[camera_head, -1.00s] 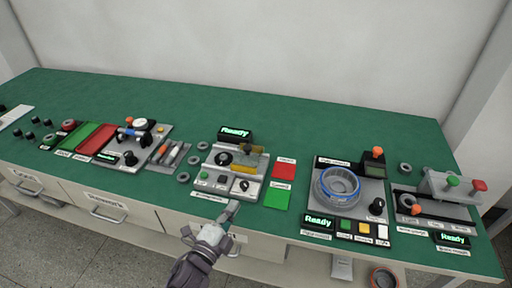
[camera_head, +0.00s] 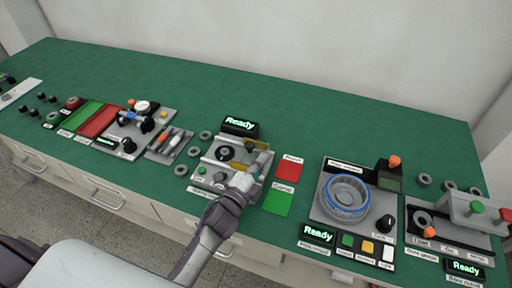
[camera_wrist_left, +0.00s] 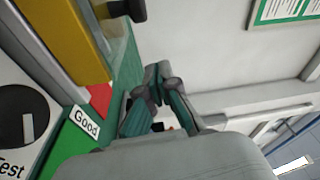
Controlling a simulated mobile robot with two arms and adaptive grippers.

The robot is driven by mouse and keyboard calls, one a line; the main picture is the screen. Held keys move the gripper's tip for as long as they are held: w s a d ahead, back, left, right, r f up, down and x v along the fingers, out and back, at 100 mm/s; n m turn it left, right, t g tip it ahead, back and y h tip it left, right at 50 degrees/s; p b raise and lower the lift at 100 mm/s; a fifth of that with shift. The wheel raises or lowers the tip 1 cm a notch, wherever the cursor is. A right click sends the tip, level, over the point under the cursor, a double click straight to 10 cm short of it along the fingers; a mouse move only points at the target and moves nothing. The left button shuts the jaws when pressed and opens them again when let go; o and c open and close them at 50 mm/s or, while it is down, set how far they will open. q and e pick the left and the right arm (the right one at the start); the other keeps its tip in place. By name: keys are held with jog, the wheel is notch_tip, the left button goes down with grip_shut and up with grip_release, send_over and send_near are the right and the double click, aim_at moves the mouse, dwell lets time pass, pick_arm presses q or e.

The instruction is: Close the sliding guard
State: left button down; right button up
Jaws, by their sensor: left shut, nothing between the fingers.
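The middle station (camera_head: 200,180) has a round black knob, small buttons and a guard (camera_head: 262,160) with yellowish, see-through parts on its right side. In the left wrist view a yellow bar (camera_wrist_left: 62,38) and a dark knob-like handle (camera_wrist_left: 128,8) are close, at the upper left. My left gripper (camera_head: 246,178) is over the station's right front part, beside the guard, and hides part of it. In the left wrist view its fingers (camera_wrist_left: 152,95) are shut and empty. I cannot tell whether it touches the guard. My right gripper is not in view.
A red pad (camera_head: 289,171) and a green pad (camera_head: 277,202) lie right of the station. Several grey rings lie to its left. A station with a blue-rimmed ring (camera_head: 345,197) stands further right. The bench (camera_head: 300,110) is clear behind the stations.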

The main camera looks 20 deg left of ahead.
aim_at(256, 157)
pick_arm(q)
jog(key=w+a+p, duration=0.1)
jog(key=w, duration=0.1)
jog(key=w+a, duration=0.1)
jog(key=w, duration=0.1)
jog(key=shift+a+f+p, duration=0.1)
jog(key=shift+f+p, duration=0.1)
jog(key=shift+p, duration=0.15)
jog(key=shift+s+a, duration=0.15)
jog(key=shift+a, duration=0.3)
jog(key=shift+f, duration=0.1)
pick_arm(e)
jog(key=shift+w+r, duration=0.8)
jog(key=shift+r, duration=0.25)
pick_arm(q)
jog(key=a, duration=0.9)
jog(key=shift+w+a, duration=0.2)
jog(key=shift+a, duration=0.05)
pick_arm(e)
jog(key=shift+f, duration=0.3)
pick_arm(q)
jog(key=shift+a, duration=0.15)
